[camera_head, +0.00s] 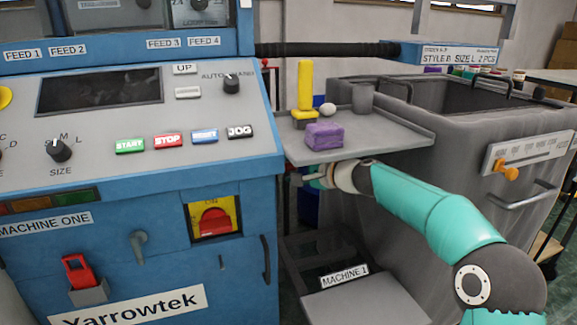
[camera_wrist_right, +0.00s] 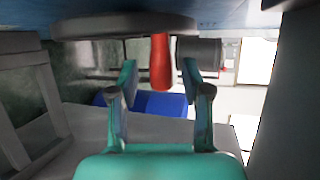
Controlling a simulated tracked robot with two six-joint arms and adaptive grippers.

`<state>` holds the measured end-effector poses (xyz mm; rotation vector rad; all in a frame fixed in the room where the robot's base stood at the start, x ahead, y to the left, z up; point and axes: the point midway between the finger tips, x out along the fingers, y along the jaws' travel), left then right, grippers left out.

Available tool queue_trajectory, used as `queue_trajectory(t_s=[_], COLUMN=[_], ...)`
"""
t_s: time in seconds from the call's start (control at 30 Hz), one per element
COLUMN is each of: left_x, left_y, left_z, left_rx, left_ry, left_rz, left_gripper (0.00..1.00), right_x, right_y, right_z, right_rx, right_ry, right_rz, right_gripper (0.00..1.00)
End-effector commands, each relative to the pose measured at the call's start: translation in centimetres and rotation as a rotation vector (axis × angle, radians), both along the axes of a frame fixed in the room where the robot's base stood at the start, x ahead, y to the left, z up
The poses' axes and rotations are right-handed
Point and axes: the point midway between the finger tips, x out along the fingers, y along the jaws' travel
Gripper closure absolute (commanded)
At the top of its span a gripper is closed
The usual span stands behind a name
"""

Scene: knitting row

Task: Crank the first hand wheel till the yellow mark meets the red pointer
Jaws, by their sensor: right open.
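The hand wheel (camera_wrist_right: 100,27) shows edge-on as a grey disc at the top of the right wrist view. A red crank handle (camera_wrist_right: 161,62) sticks out from it towards the gripper. My right gripper (camera_wrist_right: 158,75) is open, with a teal finger to either side of the handle's end and a gap on both sides. In the head view my right gripper (camera_head: 315,178) reaches in by the blue machine's right side, partly hidden under the shelf. I cannot see a yellow mark or red pointer on the wheel. My left gripper is not in view.
The blue machine (camera_head: 120,245) fills the left. The grey shelf (camera_head: 385,140) above my right gripper carries a purple block (camera_head: 324,136), a yellow piece (camera_head: 305,85) and a grey cup (camera_head: 362,98). A large grey bin (camera_head: 470,150) stands to the right. A blue container (camera_wrist_right: 145,102) lies beyond the fingers.

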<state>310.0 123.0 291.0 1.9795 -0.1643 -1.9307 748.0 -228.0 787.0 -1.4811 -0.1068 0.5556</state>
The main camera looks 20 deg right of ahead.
Motion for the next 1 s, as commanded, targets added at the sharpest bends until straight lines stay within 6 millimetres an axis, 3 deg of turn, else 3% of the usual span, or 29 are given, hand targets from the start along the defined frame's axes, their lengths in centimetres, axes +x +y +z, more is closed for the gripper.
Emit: queue_trajectory(t_s=[0.2,0.5,0.8,1.0], left_x=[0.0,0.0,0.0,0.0], left_y=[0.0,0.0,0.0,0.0], left_z=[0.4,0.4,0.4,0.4], left_rx=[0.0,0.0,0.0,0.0], left_ry=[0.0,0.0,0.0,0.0], left_rz=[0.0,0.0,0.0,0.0], left_gripper=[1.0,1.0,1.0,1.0], right_x=[1.5,1.7,1.7,1.7], right_y=[0.7,0.8,0.8,0.8], right_z=[-0.4,-0.5,-0.5,-0.6], right_rx=[0.0,0.0,0.0,0.0], right_ry=[0.0,0.0,0.0,0.001], right_rz=[0.0,0.0,0.0,0.0], right_gripper=[0.51,0.51,1.0,1.0])
